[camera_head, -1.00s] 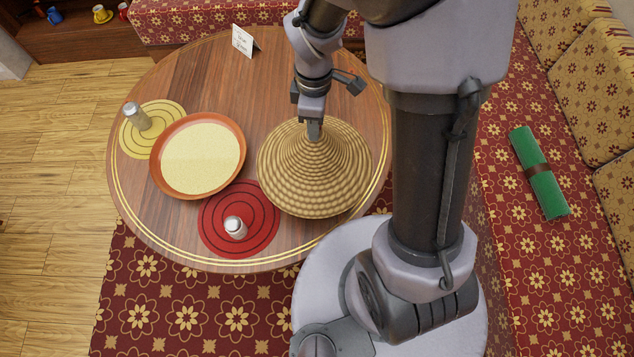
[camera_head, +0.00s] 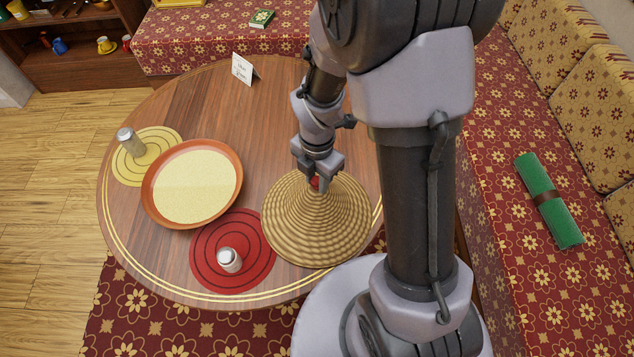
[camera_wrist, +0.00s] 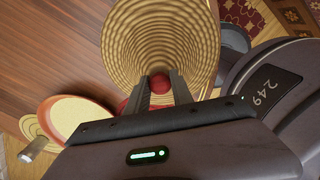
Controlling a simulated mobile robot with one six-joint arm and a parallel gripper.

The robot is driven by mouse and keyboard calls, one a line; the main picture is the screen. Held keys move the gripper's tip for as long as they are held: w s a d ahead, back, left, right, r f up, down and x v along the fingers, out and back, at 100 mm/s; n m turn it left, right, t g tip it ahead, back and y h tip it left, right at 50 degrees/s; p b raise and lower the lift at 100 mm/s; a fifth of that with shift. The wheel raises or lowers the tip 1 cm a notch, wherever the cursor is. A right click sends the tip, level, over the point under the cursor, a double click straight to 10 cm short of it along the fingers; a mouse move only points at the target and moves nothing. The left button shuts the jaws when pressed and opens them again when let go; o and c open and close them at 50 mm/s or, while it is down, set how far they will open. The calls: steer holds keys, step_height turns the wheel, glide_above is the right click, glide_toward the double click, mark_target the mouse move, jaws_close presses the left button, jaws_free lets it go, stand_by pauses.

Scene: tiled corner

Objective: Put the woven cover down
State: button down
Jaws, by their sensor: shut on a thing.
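The woven cover (camera_head: 317,228) is a tan, ribbed cone with a red knob (camera_wrist: 160,83) at its tip. My gripper (camera_head: 319,182) is shut on this knob, and both fingers (camera_wrist: 160,92) flank it in the wrist view. The cover is over the near right part of the round wooden table (camera_head: 215,105), at its edge. Its underside is hidden, so I cannot tell whether it touches the table. In the wrist view the cover (camera_wrist: 150,40) spreads out beyond the fingertips.
A terracotta dish (camera_head: 236,205) with pale yellow contents sits left of the cover. A red mat (camera_head: 205,270) bears a shaker (camera_head: 229,260); a yellow mat (camera_head: 125,172) bears another (camera_head: 130,142). A small card (camera_head: 242,69) stands at the back. The back middle tabletop is clear.

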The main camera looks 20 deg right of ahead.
steer(key=c, duration=1.1)
jaws_free()
steer(key=shift+r, duration=0.1)
